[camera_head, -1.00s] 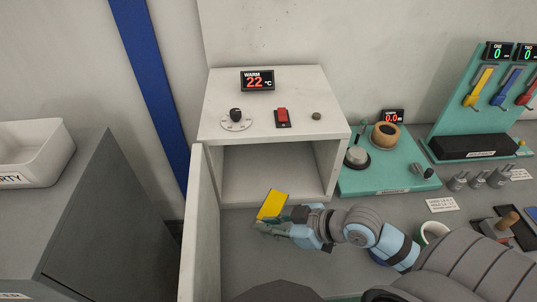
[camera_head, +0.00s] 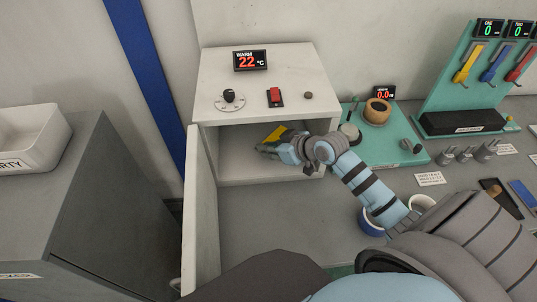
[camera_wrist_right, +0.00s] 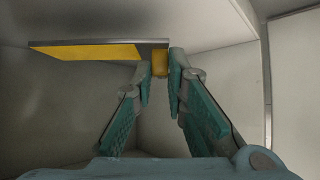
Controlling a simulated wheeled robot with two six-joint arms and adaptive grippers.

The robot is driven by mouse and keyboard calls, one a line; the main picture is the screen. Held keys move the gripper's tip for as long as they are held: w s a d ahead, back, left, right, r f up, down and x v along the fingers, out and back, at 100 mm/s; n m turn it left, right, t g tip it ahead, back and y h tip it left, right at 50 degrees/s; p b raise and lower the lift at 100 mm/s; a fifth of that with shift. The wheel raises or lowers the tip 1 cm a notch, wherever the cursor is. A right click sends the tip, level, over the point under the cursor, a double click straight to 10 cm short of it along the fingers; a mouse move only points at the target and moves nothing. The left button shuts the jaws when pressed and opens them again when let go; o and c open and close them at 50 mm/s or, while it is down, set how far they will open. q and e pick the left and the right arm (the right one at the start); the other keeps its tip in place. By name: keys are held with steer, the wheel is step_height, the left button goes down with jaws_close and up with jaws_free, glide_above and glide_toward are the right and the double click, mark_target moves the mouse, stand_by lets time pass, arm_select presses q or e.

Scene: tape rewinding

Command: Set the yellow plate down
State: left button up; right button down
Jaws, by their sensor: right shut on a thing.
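The yellow plate (camera_head: 275,134) is inside the open white warming cabinet (camera_head: 207,104), tilted, with my right gripper (camera_head: 264,149) on it. In the right wrist view the yellow plate (camera_wrist_right: 90,50) shows edge-on with a grey border, and a small yellow part sits between the fingertips of the right gripper (camera_wrist_right: 160,68). The right gripper is shut on it. The plate's underside and its gap to the cabinet floor cannot be told clearly. My left gripper is not in view.
The cabinet door (camera_head: 201,215) stands open on the left. The cabinet's right wall and roof are close to my right arm. A teal board (camera_head: 398,142) with a dial stands to the right. Free bench (camera_head: 265,225) lies in front.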

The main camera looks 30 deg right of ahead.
steer(key=shift+w+d+f, duration=0.1)
steer(key=shift+w+f, duration=0.05)
steer(key=shift+f, duration=1.55)
steer(key=c, duration=1.6)
jaws_free()
steer(key=shift+f, duration=0.1)
